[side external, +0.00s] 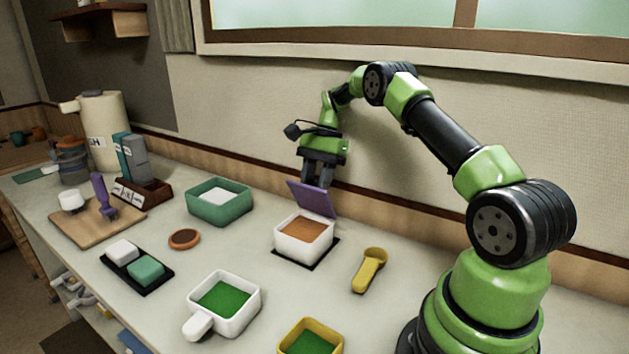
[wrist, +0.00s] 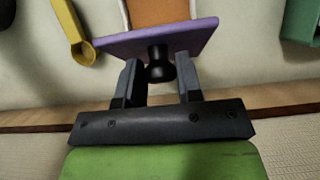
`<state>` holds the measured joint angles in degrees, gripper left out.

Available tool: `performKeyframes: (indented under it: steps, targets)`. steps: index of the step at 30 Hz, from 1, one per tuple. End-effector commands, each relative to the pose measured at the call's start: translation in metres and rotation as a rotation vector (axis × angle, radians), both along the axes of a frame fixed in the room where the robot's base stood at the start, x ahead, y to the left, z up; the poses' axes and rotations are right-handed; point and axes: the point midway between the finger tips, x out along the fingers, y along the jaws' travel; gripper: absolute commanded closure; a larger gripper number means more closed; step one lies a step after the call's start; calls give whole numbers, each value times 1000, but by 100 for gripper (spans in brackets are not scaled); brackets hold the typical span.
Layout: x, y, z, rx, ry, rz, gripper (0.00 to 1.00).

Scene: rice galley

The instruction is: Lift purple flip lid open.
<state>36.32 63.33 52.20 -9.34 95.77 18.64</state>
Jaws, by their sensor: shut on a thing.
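The purple flip lid (side external: 313,199) stands raised and tilted on the white square box (side external: 290,245), whose orange-brown inside shows. In the wrist view the lid (wrist: 195,38) is seen from behind, with a dark knob (wrist: 160,68) on it. My gripper (side external: 317,182) is at the lid's far upper side. In the wrist view my gripper's fingers (wrist: 160,78) are on both sides of the knob and shut on it. A narrow gap seems to show beside the knob, but the exact contact is hard to see.
A yellow scoop (side external: 369,270) lies right of the box. A green tub (side external: 220,201) stands to its left, and a white handled container (side external: 224,303) and a yellow container (side external: 311,338) stand in front. The wall is close behind my gripper.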

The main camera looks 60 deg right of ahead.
Motion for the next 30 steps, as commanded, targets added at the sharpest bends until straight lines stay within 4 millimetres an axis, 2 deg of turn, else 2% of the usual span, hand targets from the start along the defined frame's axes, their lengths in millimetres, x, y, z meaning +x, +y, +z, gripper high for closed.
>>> performKeyframes:
  steps: [5,6,9,20,30]
  targets:
    - [0,-1,0,-4,1,1,95]
    - [0,-1,0,-4,1,1,62]
    - [0,0,0,-4,1,1,41]
    - [0,1,0,-14,2,2,41]
    - [0,21,-2,-207,7,6,41]
